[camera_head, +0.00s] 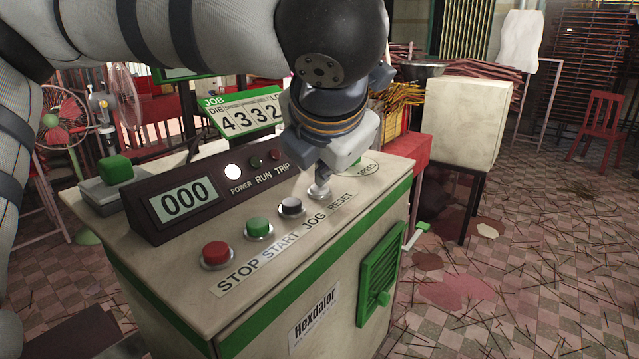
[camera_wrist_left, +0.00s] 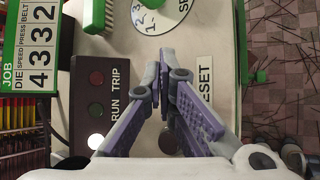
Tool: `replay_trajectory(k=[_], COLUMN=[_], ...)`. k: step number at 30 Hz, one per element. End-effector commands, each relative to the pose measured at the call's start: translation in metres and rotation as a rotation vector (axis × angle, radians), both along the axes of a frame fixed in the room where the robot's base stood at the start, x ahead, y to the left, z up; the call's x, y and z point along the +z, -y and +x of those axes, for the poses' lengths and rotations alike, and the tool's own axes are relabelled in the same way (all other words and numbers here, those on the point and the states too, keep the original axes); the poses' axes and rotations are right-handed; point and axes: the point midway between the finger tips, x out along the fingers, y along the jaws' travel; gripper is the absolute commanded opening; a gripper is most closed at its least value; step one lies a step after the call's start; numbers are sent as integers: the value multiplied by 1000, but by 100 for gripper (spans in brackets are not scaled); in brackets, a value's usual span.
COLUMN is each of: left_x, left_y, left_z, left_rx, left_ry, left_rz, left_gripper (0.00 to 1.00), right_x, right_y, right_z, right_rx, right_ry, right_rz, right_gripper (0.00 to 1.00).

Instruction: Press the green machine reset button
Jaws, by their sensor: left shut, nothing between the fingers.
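The control machine (camera_head: 300,265) is cream with green trim. Its top panel has a row of buttons labelled STOP, START, JOG and RESET. The RESET button (camera_head: 318,193) is mostly hidden under my left gripper; only part of its silver base shows, and I cannot tell its cap colour. My left gripper (camera_head: 322,176) points down right over that button, with its fingers shut and empty. I cannot tell whether the tips touch it. In the left wrist view the closed fingertips (camera_wrist_left: 160,68) lie beside the RESET label (camera_wrist_left: 205,75) and cover the button. My right gripper is out of view.
The red STOP button (camera_head: 215,254), green START button (camera_head: 258,227) and dark JOG button (camera_head: 291,207) sit left of my gripper. A display reading 000 (camera_head: 185,200) and a JOB sign (camera_head: 245,113) stand behind. A cream box (camera_head: 465,122) stands at right.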

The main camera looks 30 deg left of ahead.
Motion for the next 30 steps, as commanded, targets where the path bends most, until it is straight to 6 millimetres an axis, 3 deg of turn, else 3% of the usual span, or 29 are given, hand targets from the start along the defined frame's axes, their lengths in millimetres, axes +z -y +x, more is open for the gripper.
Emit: replay_trajectory(k=[16, 30], left_x=[-3, 16], left_y=[0, 0], left_z=[0, 0], left_rx=[0, -1], left_ry=[-2, -2], left_rz=[1, 0], left_gripper=[0, 0], right_x=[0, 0], right_y=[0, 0], right_z=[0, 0], right_rx=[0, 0], right_ry=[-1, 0], right_rz=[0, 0], right_gripper=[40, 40])
